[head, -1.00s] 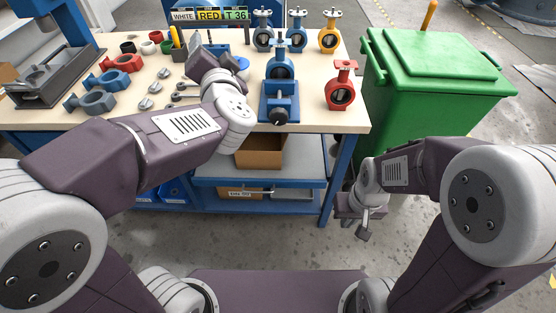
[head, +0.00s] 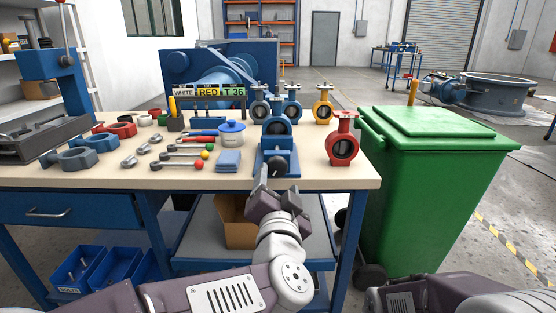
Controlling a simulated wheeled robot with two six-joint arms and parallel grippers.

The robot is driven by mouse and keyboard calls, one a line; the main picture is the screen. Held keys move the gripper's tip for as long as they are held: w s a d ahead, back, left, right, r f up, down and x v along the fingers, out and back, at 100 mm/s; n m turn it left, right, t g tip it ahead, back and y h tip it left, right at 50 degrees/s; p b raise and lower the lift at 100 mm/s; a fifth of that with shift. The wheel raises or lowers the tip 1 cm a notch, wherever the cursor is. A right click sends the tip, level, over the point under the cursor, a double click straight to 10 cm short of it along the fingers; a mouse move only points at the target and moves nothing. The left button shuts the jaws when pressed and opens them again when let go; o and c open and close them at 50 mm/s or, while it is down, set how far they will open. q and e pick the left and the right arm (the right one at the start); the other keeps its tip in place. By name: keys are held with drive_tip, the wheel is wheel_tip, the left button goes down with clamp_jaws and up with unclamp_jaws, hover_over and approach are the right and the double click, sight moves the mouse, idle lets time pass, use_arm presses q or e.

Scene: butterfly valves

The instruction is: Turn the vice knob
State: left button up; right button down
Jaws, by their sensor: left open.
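The blue vice (head: 262,163) stands at the front edge of the workbench with a blue butterfly valve (head: 277,126) in it. Its round black knob (head: 279,168) faces me. My left gripper (head: 277,186) is just below and in front of the knob, pointing up toward it. Its jaws are open, and one finger shows close to the left of the knob. I cannot tell whether a finger touches it. My right forearm shows at the bottom right, but its gripper is out of view.
A red valve (head: 341,143) stands right of the vice. Blue cloths (head: 228,161), a blue pot (head: 232,134) and levers with coloured knobs (head: 181,164) lie to the left. A green bin (head: 440,190) stands right of the workbench (head: 330,177).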

sight(278, 168)
use_arm(q)
drive_tip(key=w+b, duration=0.1)
drive_tip(key=w, duration=0.1)
drive_tip(key=w+b, duration=0.1)
drive_tip(key=w, duration=0.1)
drive_tip(key=w+b, duration=0.1)
drive_tip(key=w, duration=0.1)
drive_tip(key=shift+w+f, duration=0.25)
drive_tip(key=shift+w+r, duration=0.2)
drive_tip(key=shift+w, duration=0.15)
drive_tip(key=c, duration=1.4)
drive_tip(key=shift+o, duration=0.2)
use_arm(e)
drive_tip(key=shift+f, duration=0.7)
use_arm(q)
drive_tip(key=shift+r+n, duration=0.1)
drive_tip(key=shift+n, duration=0.2)
use_arm(e)
drive_tip(key=shift+r, duration=0.2)
